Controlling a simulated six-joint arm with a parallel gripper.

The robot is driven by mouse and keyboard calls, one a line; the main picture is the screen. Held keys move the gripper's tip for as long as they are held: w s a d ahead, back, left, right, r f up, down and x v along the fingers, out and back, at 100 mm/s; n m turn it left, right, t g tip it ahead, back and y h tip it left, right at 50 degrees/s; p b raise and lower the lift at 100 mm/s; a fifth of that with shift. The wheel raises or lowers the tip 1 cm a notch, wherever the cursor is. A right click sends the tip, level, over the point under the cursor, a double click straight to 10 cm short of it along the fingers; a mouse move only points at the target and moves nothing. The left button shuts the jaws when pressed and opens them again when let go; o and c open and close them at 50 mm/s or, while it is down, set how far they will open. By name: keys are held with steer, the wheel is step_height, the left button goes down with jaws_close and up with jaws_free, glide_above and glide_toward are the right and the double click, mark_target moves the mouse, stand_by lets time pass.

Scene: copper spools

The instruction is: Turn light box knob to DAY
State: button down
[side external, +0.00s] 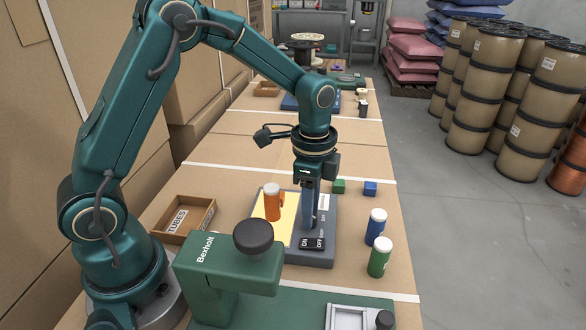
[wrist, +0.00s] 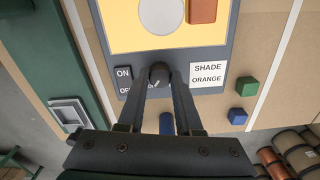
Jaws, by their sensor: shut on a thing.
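The light box (side external: 308,259) is a dark grey case with a glowing yellow panel (side external: 288,222). Its dark round knob (wrist: 159,71) shows in the wrist view, with a pale pointer mark near its lower edge; the side view hides it. My gripper (side external: 307,224) points down over the box front. In the wrist view, my gripper (wrist: 160,77) is shut on the knob, one finger on each side. An ON/OFF switch (side external: 312,243) sits beside it. A white label (wrist: 208,74) reads SHADE ORANGE. No DAY marking is readable.
An orange tube (side external: 272,203) stands on the panel. Blue (side external: 376,226) and green (side external: 380,257) tubes stand right of the box. Green (side external: 338,186) and blue (side external: 370,188) cubes lie behind it. A green Bexholt machine (side external: 225,280) stands in front; a TUBES tray (side external: 184,219) lies left.

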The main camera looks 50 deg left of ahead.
steer(key=n, duration=1.1)
steer(key=shift+n, duration=2.2)
steer(key=shift+r, duration=0.1)
steer(key=c, duration=0.6)
jaws_free()
